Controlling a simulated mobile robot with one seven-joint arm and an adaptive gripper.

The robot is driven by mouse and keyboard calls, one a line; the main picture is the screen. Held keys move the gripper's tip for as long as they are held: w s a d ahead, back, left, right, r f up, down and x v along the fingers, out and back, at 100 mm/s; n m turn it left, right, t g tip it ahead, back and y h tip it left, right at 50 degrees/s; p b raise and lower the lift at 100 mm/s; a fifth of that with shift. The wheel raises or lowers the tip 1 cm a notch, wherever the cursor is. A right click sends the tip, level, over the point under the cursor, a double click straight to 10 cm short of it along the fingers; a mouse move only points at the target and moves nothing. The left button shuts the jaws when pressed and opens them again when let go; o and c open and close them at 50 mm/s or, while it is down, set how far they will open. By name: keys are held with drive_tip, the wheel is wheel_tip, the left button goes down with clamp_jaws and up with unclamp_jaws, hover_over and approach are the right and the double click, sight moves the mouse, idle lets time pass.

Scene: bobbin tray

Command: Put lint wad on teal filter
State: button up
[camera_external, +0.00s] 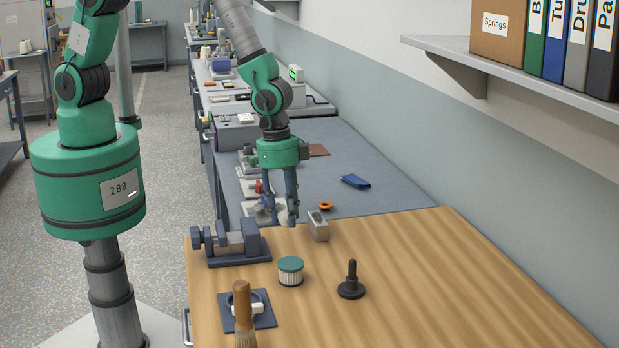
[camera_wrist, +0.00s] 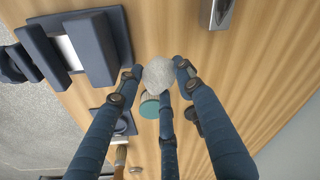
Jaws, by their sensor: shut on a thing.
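The lint wad, a pale grey fuzzy ball (camera_wrist: 158,74), is between the fingertips of my gripper (camera_wrist: 160,80) in the wrist view; the gripper is shut on it. In the external view my gripper (camera_external: 287,215) hangs fingers-down above the far end of the wooden table, and the wad (camera_external: 284,217) shows small and partly hidden at the fingertips. The teal filter (camera_external: 290,265), a short pleated white cylinder with a teal top, stands upright on the table, nearer the camera than my gripper. In the wrist view the filter (camera_wrist: 149,106) is partly hidden by the wad and a finger.
A dark blue vise (camera_external: 238,258) stands left of the filter. A grey metal block (camera_external: 319,231) is just right of my gripper. A black knobbed tool (camera_external: 351,288) stands right of the filter. A brush (camera_external: 243,305) and a dark square plate (camera_external: 266,318) are nearest the camera. The table's right side is clear.

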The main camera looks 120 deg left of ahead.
drive_tip(key=s+d+r+m+p, duration=0.1)
drive_tip(key=s+d, duration=0.7)
drive_tip(key=d, duration=0.2)
drive_tip(key=shift+s+r+p, duration=0.35)
drive_tip(key=shift+p, duration=0.05)
drive_tip(key=shift+w, duration=0.1)
drive_tip(key=p, duration=0.2)
hover_over(292, 264)
drive_tip(key=shift+s+a+f, duration=0.1)
drive_tip(key=shift+s+f, duration=0.25)
drive_tip(key=shift+f, duration=0.35)
drive_tip(key=shift+f, duration=0.15)
drive_tip(key=shift+f+p, duration=0.3)
drive_tip(key=shift+f, duration=1.35)
drive_tip(key=shift+f, duration=0.15)
drive_tip(key=o, duration=0.7)
drive_tip(key=shift+o, duration=0.2)
